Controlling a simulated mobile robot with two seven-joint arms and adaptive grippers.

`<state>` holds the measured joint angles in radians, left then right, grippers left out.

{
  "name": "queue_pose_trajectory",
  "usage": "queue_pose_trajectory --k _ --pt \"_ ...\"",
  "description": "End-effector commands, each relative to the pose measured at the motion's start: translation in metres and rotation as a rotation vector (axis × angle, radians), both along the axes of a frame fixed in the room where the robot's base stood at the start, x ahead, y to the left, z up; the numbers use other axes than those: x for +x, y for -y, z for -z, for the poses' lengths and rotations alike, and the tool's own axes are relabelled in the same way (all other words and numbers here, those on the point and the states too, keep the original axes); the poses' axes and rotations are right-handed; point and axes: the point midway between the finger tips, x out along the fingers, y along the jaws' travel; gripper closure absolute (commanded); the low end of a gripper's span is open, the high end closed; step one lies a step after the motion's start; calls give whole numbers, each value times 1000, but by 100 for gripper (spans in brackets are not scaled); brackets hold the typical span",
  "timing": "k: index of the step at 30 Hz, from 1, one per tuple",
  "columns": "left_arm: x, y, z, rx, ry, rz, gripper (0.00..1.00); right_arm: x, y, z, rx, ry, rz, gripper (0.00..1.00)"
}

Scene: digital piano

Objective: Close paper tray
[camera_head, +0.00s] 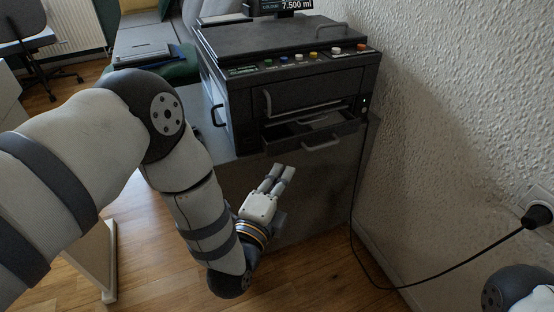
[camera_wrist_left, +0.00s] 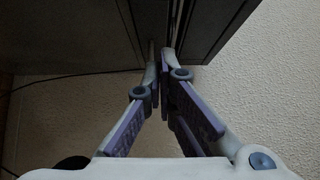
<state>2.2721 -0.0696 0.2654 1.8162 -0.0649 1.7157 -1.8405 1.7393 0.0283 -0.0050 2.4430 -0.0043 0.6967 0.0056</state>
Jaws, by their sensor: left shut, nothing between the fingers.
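The paper tray (camera_head: 311,129) is a dark drawer low in the front of the dark grey printer (camera_head: 290,90). It stands pulled out, with a handle (camera_head: 322,144) on its front and something pale lying inside. My left gripper (camera_head: 284,169) is in front of the cabinet, below and left of the tray handle, apart from it in the head view. In the left wrist view the fingers (camera_wrist_left: 160,52) are together at the tips with nothing between them, and dark panels show beyond them. My right gripper is out of both views; only part of my right arm shows at the lower right.
The printer stands on a grey cabinet (camera_head: 330,190). A textured wall (camera_head: 470,100) bounds the right side. A black cable with a plug (camera_head: 538,216) runs from the printer to a wall socket. Wooden floor (camera_head: 300,265) lies open in front. A chair (camera_head: 25,40) is at the far left.

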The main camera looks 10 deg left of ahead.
Motion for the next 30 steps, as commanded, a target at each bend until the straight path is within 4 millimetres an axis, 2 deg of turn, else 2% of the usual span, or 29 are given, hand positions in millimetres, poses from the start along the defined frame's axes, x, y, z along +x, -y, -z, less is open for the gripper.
queue_pose_trajectory --k 3,9,23,30 --pt "25 3 2 -1 1 -3 100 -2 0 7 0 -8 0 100" --pt "48 -15 2 -1 -1 -3 100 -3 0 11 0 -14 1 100" --pt "56 -21 1 -1 -2 0 100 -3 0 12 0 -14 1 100" --pt "86 -43 0 2 2 -1 100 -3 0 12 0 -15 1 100"
